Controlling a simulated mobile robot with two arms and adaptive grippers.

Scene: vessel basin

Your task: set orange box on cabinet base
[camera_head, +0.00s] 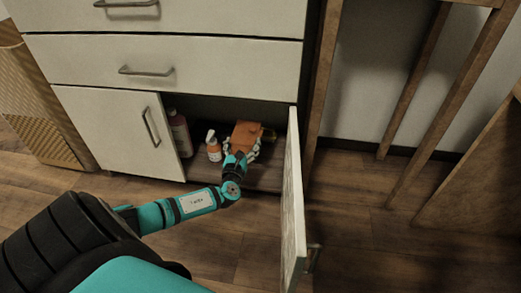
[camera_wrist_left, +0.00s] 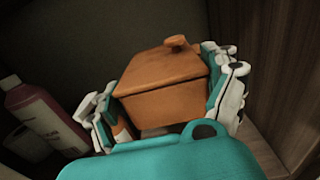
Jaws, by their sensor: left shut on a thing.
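The orange box (camera_head: 246,135) is inside the open right compartment of the white cabinet. In the left wrist view the box (camera_wrist_left: 160,75) shows a lid with a small knob and sits between the two fingers. My left gripper (camera_head: 245,152) is shut on it; the fingers also show in the left wrist view (camera_wrist_left: 165,105), one at each side. The cabinet base (camera_head: 262,178) is the dark wooden floor of the compartment, just below the box. I cannot tell whether the box touches it. My right gripper is not in view.
A white-and-orange pump bottle (camera_head: 214,150) and a reddish bottle (camera_head: 180,133) stand left of the box. The open cabinet door (camera_head: 292,205) juts out to the right of my left arm. Wooden furniture legs (camera_head: 440,105) stand further right.

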